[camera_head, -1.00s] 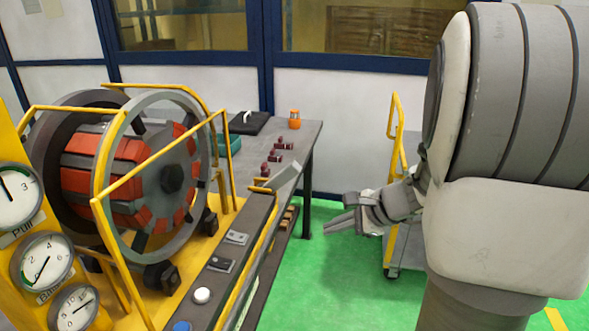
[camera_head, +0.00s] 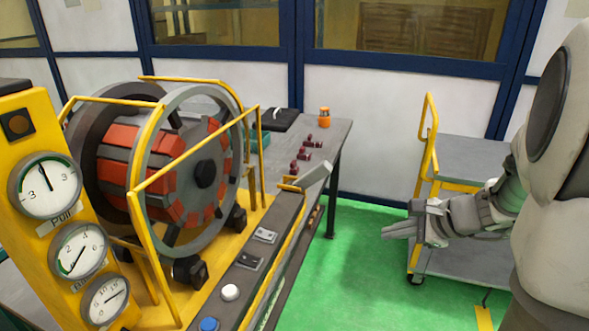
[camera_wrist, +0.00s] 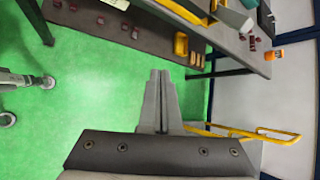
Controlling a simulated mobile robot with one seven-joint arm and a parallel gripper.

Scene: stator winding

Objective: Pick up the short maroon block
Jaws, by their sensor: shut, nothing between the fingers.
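Several small maroon pieces (camera_head: 302,153) stand in a loose row on the grey table at the back. They are too small to tell which is the short block. In the wrist view, maroon pieces show on the tabletop (camera_wrist: 252,42) and more lie on a dark lower shelf (camera_wrist: 100,20). My gripper (camera_head: 386,232) is shut and empty, over the green floor between the table and a cart. Its fingers also show in the wrist view (camera_wrist: 159,76), apart from every block.
The yellow-framed stator machine (camera_head: 165,160) with gauges fills the left. An orange container (camera_head: 324,117) and a black case (camera_head: 268,120) are on the table (camera_head: 335,145). A grey cart (camera_head: 470,160) with a yellow handle stands behind my arm. Open green floor lies between.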

